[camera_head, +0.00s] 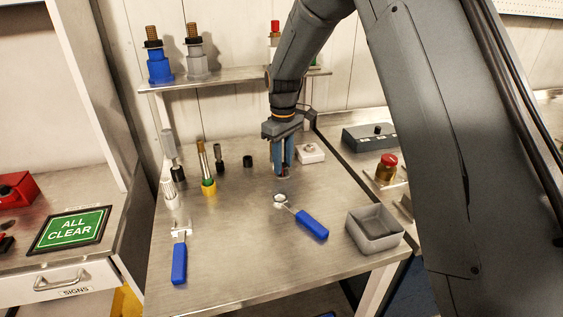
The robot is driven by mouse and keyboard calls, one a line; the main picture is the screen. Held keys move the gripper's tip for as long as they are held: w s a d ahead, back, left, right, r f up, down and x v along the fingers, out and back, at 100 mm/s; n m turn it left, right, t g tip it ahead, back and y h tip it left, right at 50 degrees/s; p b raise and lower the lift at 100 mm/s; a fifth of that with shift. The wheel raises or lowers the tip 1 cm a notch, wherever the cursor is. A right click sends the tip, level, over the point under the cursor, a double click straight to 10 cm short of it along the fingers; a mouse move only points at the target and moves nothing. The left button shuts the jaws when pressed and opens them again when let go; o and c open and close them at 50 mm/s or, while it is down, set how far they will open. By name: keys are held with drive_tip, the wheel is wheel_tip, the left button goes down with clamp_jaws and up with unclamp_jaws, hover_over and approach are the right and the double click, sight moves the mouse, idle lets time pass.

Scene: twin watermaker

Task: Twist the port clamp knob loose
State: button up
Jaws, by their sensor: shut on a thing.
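My gripper (283,172), with blue fingers, points straight down over the middle of the bench. It is shut at a spot just behind a blue-handled lever (311,225). What it grips looks like the port clamp knob, but the fingers hide nearly all of it, and I cannot see how far it is turned. A pale ribbed knob (172,196) stands at the bench's left, behind a second blue-handled lever (180,262); my gripper is well apart from it.
A brass and yellow-green fitting (208,183) and a small black cap (247,161) stand left of my gripper. A white block (310,153) is close on its right. A grey open bin (374,242) and a red knob (389,160) are further right. The front middle is clear.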

drive_tip(key=shift+w+a+r+n, duration=0.1)
drive_tip(key=shift+w+n, duration=0.05)
drive_tip(key=shift+n, duration=0.95)
drive_tip(key=o, duration=1)
drive_tip(key=shift+a, duration=0.1)
drive_tip(key=shift+o, duration=0.2)
wheel_tip(320, 180, up, 8)
drive_tip(key=shift+f+b, duration=0.15)
drive_tip(key=shift+b, duration=0.8)
